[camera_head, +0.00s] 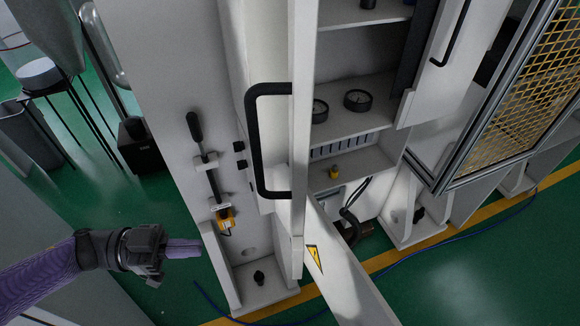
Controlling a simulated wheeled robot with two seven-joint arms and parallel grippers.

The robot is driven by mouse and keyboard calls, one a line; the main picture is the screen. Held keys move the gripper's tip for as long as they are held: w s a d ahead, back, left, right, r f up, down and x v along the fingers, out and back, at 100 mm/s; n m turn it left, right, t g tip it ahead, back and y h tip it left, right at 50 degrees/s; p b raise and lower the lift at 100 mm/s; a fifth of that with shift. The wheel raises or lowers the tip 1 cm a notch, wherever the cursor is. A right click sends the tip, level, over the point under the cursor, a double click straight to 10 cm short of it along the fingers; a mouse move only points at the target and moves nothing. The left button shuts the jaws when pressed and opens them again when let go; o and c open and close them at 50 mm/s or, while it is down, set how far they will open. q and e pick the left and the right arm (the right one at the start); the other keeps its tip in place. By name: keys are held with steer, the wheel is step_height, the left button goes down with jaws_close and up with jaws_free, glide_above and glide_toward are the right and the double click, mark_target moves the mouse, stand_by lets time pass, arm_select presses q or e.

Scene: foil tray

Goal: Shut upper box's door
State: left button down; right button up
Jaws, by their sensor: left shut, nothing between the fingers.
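The upper box's door (303,110) is a white panel standing open, seen nearly edge-on in the head view. Its black bar handle (254,140) sticks out on the left side. The open upper box (350,122) shows to the right of the door, with shelves inside. My left gripper (198,248) is at the lower left, shut and empty, its fingers pointing right. It appears below and left of the handle and is apart from the door. My right gripper is not in view.
A lower white door (345,275) with a yellow warning sign also stands open. Round gauges (358,100) sit on a shelf. A lever switch (205,158) is on the cabinet's side. A yellow mesh panel (525,90) is at right. A blue cable (440,243) crosses the green floor.

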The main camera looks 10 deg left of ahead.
arm_select(q)
steer(key=s+p+x, duration=0.1)
steer(key=p+x, duration=0.1)
steer(key=x, duration=1.1)
steer(key=shift+s+d+r+g, duration=0.2)
steer(key=shift+s+d+g, duration=0.1)
steer(key=shift+d, duration=0.25)
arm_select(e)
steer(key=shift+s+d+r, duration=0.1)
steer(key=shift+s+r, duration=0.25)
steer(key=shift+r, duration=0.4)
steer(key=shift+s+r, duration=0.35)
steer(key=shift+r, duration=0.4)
arm_select(q)
steer(key=shift+d+p, duration=0.1)
steer(key=shift+p, duration=0.25)
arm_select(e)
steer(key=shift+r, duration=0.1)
